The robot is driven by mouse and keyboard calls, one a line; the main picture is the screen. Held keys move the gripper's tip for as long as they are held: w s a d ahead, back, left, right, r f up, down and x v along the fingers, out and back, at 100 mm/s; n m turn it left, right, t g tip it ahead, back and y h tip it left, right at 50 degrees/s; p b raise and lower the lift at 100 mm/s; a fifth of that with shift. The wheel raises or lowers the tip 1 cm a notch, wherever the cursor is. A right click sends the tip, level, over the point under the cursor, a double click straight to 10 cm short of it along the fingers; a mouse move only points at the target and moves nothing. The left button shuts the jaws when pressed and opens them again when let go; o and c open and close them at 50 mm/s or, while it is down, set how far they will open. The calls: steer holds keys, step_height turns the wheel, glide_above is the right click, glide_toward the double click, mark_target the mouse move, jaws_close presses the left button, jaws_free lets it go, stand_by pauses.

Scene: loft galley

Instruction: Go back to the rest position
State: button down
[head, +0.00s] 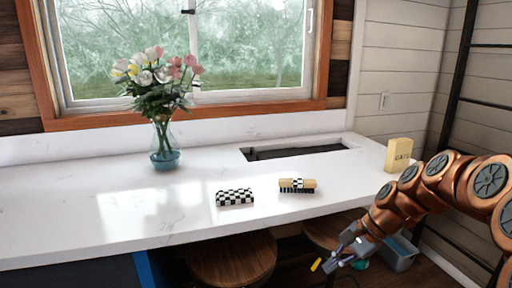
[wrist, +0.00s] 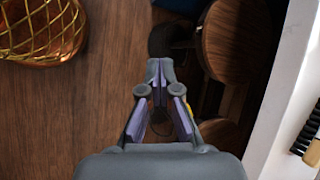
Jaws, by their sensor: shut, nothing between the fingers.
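My gripper (head: 328,263) hangs in front of the counter's front edge, below the level of the top, at the end of my copper-coloured arm. In the wrist view my gripper (wrist: 160,72) points down over the wooden floor, its fingers shut with nothing held. The white counter (head: 60,215) is apart from it, and its edge runs down the right side of the wrist view (wrist: 283,95).
On the counter are a flower vase (head: 165,158), a checkered block (head: 235,197), a checkered brush (head: 297,185) and a yellow box (head: 398,154). A sink (head: 300,149) is behind. Round stools (head: 232,262) stand below. A gold wire basket (wrist: 42,30) shows at upper left.

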steer(key=s+a+r+n+g+h+p, duration=0.1)
steer(key=s+a+n+h, duration=0.15)
steer(key=s, duration=0.55)
steer(key=s+a+n+g+h, duration=0.1)
steer(key=s+a+n, duration=0.1)
steer(key=s+n, duration=0.35)
steer(key=s+d+f+n+h+p, duration=0.1)
steer(key=s+d+n+h, duration=0.2)
steer(key=s, duration=1.3)
steer(key=shift+s+d+f+g, duration=0.15)
steer(key=shift+s+d+g, duration=0.15)
steer(key=shift+d, duration=0.25)
